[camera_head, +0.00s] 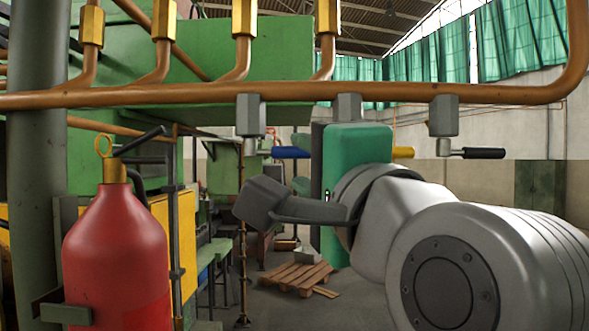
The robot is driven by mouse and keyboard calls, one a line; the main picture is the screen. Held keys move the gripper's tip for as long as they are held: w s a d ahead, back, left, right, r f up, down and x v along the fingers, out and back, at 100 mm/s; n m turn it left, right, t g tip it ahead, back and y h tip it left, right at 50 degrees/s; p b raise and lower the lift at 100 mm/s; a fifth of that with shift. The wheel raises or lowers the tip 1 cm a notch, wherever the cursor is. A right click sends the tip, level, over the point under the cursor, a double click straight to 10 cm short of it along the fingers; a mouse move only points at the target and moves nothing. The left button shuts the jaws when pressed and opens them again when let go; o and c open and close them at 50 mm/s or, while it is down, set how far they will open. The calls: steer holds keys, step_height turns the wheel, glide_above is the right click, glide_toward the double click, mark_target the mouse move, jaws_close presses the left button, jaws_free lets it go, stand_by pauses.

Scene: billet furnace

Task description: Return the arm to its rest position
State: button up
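My silver-grey arm (440,260) reaches in from the lower right of the head view, its wrist bent toward the middle. My gripper (262,202) is the dark grey part at its end, pointing left. I see it from the side, so the gap between its fingers does not show and I cannot tell whether it is open. No held object shows. The gripper appears in front of the lower left part of a green box (350,150) and below the blue valve handle (290,152). I cannot tell whether the arm touches anything.
A copper pipe (400,93) crosses above the arm, with a yellow handle (403,152) and a black handle (484,153) hanging below it. A red extinguisher (115,255) stands at left by a grey post (38,180). A wooden pallet (298,277) lies on the floor behind.

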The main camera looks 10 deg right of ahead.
stand_by(0.3)
steer(key=s+a+f+n+t+h+p, duration=0.1)
steer(key=s+a+f+n+t+h, duration=0.1)
steer(key=s+f+n, duration=0.4)
steer(key=s+a+f+n+t+h, duration=0.3)
steer(key=s+a+f+n, duration=0.1)
steer(key=s+f+n, duration=0.3)
steer(key=shift+s+a+f+n+p, duration=0.15)
steer(key=shift+s+f+n+p, duration=0.25)
steer(key=shift+s, duration=0.65)
steer(key=shift+f, duration=0.1)
